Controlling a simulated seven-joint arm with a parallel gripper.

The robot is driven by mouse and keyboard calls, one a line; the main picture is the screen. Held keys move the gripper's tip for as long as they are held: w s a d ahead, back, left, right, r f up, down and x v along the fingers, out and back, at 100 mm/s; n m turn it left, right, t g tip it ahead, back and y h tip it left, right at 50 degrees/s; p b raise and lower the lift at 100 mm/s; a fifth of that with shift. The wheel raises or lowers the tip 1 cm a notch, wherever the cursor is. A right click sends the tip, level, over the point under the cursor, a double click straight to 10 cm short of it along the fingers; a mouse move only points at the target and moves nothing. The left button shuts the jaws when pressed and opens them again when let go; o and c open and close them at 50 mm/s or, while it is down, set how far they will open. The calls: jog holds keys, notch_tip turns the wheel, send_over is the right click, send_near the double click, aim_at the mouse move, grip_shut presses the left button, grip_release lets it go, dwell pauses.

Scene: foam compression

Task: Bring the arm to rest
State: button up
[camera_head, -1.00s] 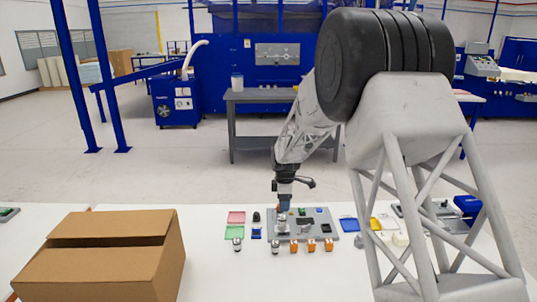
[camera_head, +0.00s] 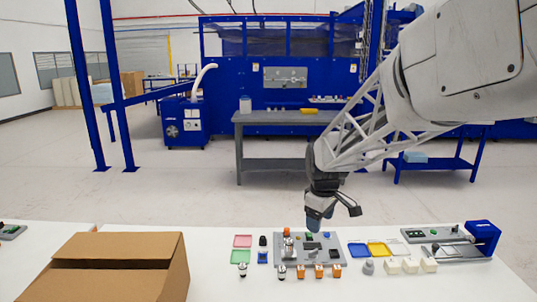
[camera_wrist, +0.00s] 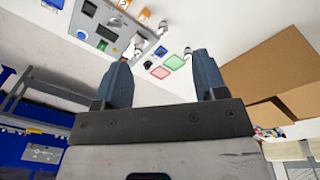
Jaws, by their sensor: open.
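My gripper (camera_head: 316,222) hangs from the arm above the back right part of the grey panel (camera_head: 340,259) on the white table. In the wrist view my gripper (camera_wrist: 163,82) has its two dark blue fingers wide apart, with nothing between them. The grey panel also shows in the wrist view (camera_wrist: 88,28), beyond the fingertips. A metal cylinder (camera_head: 288,249) stands on the left part of the panel, with an orange piece (camera_head: 287,232) just behind it.
A cardboard box (camera_head: 110,265) stands at the left. Pink (camera_head: 242,241) and green (camera_head: 240,257) trays lie left of the panel. Blue (camera_head: 357,250) and yellow (camera_head: 378,249) trays and a blue-ended device (camera_head: 484,237) are at the right. Orange-topped pieces (camera_head: 319,270) line the panel's front.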

jog(key=s+d+r+m, duration=0.1)
jog(key=s+m, duration=0.2)
jog(key=s, duration=0.8)
jog(key=s+d+r+m+t, duration=0.1)
jog(key=s+d+m, duration=0.1)
jog(key=s, duration=0.9)
jog(key=s+d+r+m, duration=0.1)
jog(key=s+m, duration=0.4)
jog(key=s, duration=0.6)
jog(key=shift+d, duration=0.15)
